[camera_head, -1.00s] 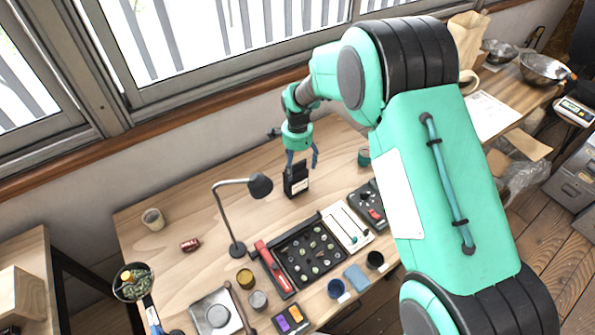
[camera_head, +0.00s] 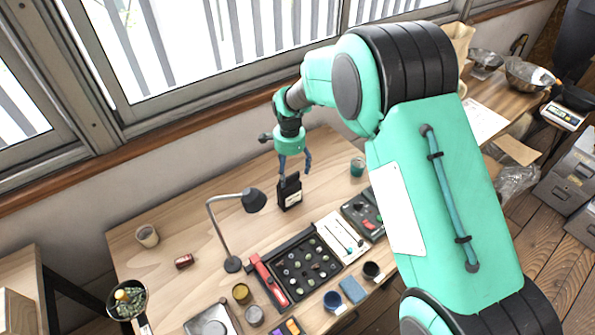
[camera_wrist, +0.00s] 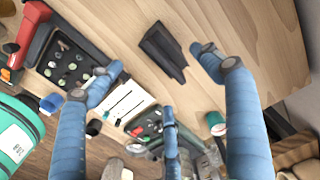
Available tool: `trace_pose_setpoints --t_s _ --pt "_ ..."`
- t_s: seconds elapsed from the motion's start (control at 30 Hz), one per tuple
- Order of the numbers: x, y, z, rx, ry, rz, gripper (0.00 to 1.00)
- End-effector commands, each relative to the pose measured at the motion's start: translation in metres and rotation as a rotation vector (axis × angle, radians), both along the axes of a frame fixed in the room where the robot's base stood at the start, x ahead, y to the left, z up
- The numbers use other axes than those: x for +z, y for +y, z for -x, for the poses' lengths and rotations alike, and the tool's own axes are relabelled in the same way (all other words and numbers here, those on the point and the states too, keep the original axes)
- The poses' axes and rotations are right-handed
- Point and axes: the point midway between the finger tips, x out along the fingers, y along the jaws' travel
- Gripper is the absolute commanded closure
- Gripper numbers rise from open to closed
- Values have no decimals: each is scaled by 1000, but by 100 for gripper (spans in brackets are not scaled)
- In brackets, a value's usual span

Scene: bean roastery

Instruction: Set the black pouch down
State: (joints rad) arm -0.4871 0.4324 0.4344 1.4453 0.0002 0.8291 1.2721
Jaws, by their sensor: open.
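The black pouch (camera_head: 291,199) stands upright on the wooden table (camera_head: 180,215), with a pale label on its front, behind the tray of small samples. In the wrist view the pouch (camera_wrist: 163,52) shows from above as a dark, narrow shape with bare wood around it. My gripper (camera_head: 295,171) is above the pouch, its blue fingers spread and pointing down. In the wrist view my gripper (camera_wrist: 157,62) has its fingertips apart on either side of the pouch, with visible gaps. It holds nothing.
A desk lamp (camera_head: 254,200) stands left of the pouch. The sample tray (camera_head: 263,262) and a white board with tools (camera_head: 340,238) lie in front. A green cup (camera_head: 357,166) stands to the right. The table's back left is mostly clear.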

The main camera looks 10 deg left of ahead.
Motion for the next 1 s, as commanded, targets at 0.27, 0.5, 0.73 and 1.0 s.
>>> trace_pose_setpoints --t_s 0.27,0.5,0.73,1.0 --pt "0 0 0 0 0 0 21" --pt "22 -13 0 19 -14 -7 21" --pt "85 -51 8 83 -56 -23 21" --pt "173 -116 37 193 -126 -34 21"
